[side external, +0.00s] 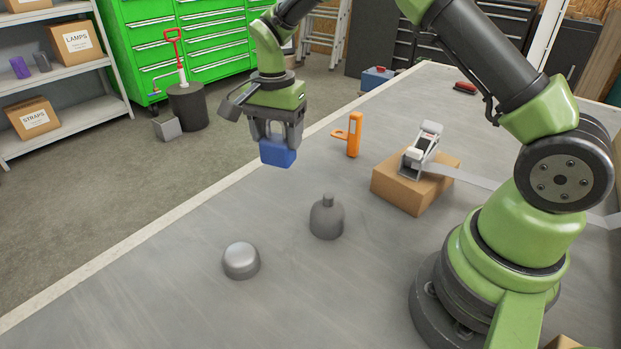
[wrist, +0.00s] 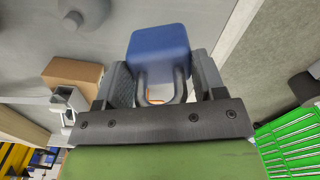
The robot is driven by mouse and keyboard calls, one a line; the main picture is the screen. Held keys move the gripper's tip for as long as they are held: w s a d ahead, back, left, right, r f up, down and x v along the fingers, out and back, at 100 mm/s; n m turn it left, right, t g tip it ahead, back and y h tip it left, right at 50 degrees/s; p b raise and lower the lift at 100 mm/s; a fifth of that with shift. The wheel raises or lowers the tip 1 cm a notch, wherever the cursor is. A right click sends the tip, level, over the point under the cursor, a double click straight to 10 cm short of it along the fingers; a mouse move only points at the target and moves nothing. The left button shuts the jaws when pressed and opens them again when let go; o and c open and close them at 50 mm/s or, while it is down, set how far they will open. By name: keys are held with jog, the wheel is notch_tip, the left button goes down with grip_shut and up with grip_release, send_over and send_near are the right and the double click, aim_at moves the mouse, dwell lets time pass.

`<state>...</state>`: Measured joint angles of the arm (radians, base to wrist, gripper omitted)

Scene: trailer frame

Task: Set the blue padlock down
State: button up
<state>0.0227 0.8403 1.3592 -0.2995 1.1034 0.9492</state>
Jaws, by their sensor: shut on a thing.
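The blue padlock (side external: 277,152) hangs in my gripper (side external: 276,132) above the grey table, near its left edge in the side external view. Its blue body is below the fingers and its grey shackle is between them. In the wrist view the padlock (wrist: 159,52) sticks out past the fingers of my gripper (wrist: 162,85), with the shackle (wrist: 162,88) between them. The gripper is shut on the shackle. The padlock appears clear of the tabletop.
The table (side external: 170,275) has free room at the front left. A dark grey bottle-shaped object (side external: 327,218), a silver dome (side external: 241,261) and an orange upright tool (side external: 354,135) stand on it. A cardboard box (side external: 408,188) bears a ratchet strap device (side external: 423,148).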

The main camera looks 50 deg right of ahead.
jog(key=d+m, duration=0.3)
jog(key=d, duration=0.7)
jog(key=shift+w+f, duration=0.2)
jog(key=shift+f, duration=4.75)
jog(key=shift+f, duration=0.1)
jog(key=o, duration=1.2)
